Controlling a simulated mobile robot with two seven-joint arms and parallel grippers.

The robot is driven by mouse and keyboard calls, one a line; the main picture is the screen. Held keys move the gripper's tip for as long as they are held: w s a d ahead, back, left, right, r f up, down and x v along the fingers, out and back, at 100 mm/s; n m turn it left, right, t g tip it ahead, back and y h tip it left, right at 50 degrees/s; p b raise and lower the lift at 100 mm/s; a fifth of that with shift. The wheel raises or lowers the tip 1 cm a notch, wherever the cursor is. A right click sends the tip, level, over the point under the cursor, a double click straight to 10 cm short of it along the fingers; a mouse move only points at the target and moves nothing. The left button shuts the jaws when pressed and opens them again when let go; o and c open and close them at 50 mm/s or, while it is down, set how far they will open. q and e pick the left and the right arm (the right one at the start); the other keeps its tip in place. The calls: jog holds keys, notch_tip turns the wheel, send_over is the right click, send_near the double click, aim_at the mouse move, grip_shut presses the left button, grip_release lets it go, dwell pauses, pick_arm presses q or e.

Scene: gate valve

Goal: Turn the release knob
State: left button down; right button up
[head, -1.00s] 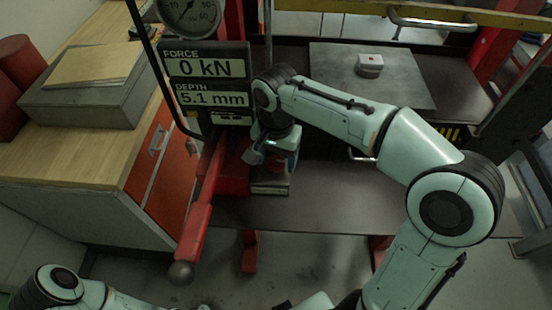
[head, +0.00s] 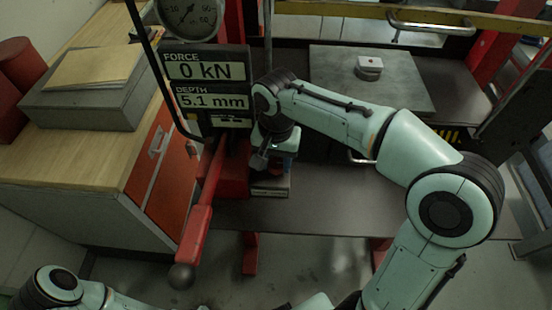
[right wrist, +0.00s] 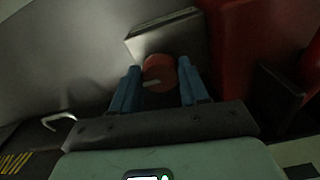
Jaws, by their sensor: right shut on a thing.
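The release knob (right wrist: 158,70) is a round red knob with a pale pointer mark. In the right wrist view it sits between the two blue fingers of my right gripper (right wrist: 159,82), which is shut on it. In the head view my right gripper (head: 270,158) is low at the press, just right of the red pump lever, and hides the knob. My left gripper is out of view; only part of my left arm shows at the bottom left.
The red lever (head: 196,232) slopes toward the front left, close to my right gripper. The display (head: 207,82) reads 0 kN and 5.1 mm. A wooden-topped cabinet (head: 60,165) stands left.

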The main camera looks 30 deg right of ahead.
aim_at(276, 164)
jog(key=o, duration=1.1)
jog(key=shift+c, duration=0.2)
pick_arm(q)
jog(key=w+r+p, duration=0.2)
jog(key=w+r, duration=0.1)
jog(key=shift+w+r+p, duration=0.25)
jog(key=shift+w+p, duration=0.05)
pick_arm(e)
notch_tip(276, 164, up, 13)
jog(key=shift+r, duration=0.2)
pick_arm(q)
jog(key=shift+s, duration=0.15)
